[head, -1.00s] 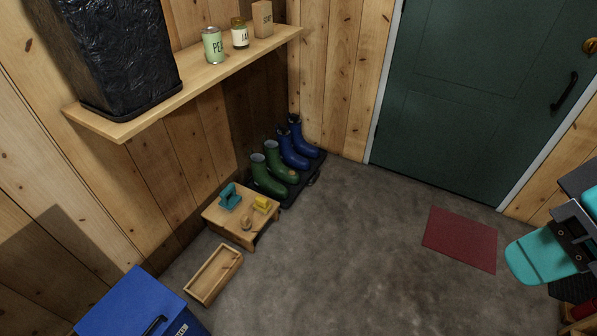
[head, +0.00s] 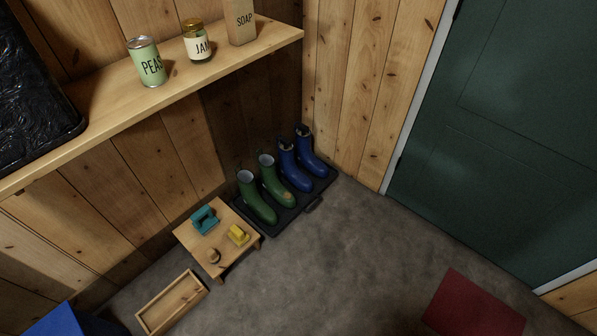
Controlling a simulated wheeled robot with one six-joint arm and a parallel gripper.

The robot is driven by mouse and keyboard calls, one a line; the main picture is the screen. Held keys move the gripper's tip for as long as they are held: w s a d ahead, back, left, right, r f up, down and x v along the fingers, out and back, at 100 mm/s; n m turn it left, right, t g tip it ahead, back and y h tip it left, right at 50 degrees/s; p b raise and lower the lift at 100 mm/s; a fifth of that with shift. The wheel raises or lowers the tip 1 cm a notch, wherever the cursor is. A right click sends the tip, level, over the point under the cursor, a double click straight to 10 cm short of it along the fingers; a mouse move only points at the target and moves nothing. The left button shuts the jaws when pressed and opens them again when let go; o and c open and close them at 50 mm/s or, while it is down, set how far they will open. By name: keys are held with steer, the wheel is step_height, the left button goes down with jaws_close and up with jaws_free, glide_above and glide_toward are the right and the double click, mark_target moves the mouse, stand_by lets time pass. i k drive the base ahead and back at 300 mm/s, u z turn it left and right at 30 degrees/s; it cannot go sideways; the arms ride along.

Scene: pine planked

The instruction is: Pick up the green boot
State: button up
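Two green boots stand upright side by side on a dark boot tray (head: 273,230) on the floor by the wall. The left green boot (head: 257,199) is nearest the small table. The other green boot (head: 276,183) has a brownish patch near its toe. Two blue boots, one inner (head: 293,168) and one at the far end (head: 311,153), stand on the same tray to the right. My gripper is not in view.
A low wooden table (head: 224,252) with small teal, yellow and brown items stands left of the tray. An open wooden box (head: 171,303) lies before it. A shelf (head: 180,86) with a can, jar and soap box overhangs the wall. Grey floor (head: 330,260) in front is clear.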

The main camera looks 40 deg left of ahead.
mark_target(271, 185)
steer(key=u, duration=0.2)
steer(key=i, duration=1.3)
steer(key=u, duration=1.2)
steer(key=i, duration=0.85)
steer(key=u, duration=1.2)
steer(key=i, duration=0.35)
steer(key=u, duration=0.25)
